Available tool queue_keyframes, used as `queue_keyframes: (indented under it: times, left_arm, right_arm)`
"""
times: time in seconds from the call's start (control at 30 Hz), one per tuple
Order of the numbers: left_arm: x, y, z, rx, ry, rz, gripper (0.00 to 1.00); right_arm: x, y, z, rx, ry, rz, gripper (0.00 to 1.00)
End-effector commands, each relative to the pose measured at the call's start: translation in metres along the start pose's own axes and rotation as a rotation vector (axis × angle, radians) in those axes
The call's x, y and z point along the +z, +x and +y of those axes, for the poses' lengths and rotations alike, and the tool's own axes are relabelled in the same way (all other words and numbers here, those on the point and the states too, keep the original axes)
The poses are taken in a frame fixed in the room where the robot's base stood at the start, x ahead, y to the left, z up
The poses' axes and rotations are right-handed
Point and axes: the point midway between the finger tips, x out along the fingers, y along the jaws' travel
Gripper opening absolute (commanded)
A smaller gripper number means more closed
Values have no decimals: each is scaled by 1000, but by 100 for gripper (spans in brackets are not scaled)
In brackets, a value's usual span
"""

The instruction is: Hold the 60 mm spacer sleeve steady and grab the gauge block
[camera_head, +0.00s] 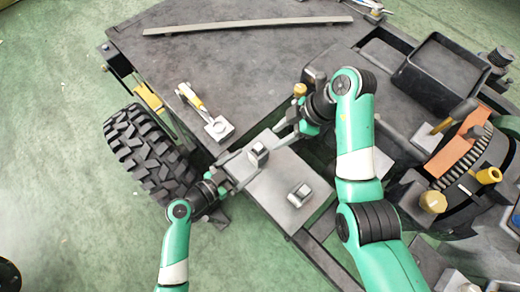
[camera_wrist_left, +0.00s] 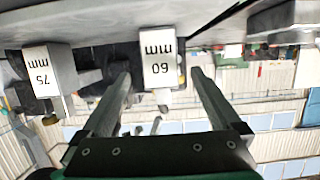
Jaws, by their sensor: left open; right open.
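A grey block-like piece marked 60 MM, the 60 mm spacer sleeve (camera_wrist_left: 158,72), hangs upside down in the left wrist view between my left fingers. In the head view the sleeve (camera_head: 259,151) sits on the grey plate's upper-left part. My left gripper (camera_head: 245,163) is open, its fingers on either side of the sleeve; contact is unclear. My right gripper (camera_head: 281,130) is open and empty, just above and right of the sleeve. A similar piece marked 75 MM (camera_wrist_left: 46,72) stands beside it, apparently the grey piece (camera_head: 299,194) lower right. I cannot identify the gauge block for certain.
A black tray (camera_head: 441,75) and an orange part with gearing (camera_head: 460,144) are at right.

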Motion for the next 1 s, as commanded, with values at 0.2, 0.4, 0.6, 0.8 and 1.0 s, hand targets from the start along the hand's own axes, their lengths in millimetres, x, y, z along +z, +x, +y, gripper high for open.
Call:
queue_keyframes:
  times: [0.2, 0.4, 0.6, 0.8, 1.0]
  left_arm:
    - [-1, 49, 0, 4, 1, -1, 98]
    - [-1, 80, 0, 3, 0, 1, 98]
    - [-1, 93, 0, 1, 1, 0, 98]
    - [0, 94, 0, -1, 1, -1, 98]
    - [0, 94, 0, 0, 1, -1, 76]
  right_arm:
    - [0, 0, 0, 0, 0, 0, 50]
    - [0, 0, 0, 0, 0, 0, 50]
    - [0, 0, 0, 0, 0, 0, 50]
    - [0, 0, 0, 0, 0, 0, 50]
    - [0, 0, 0, 0, 0, 0, 50]
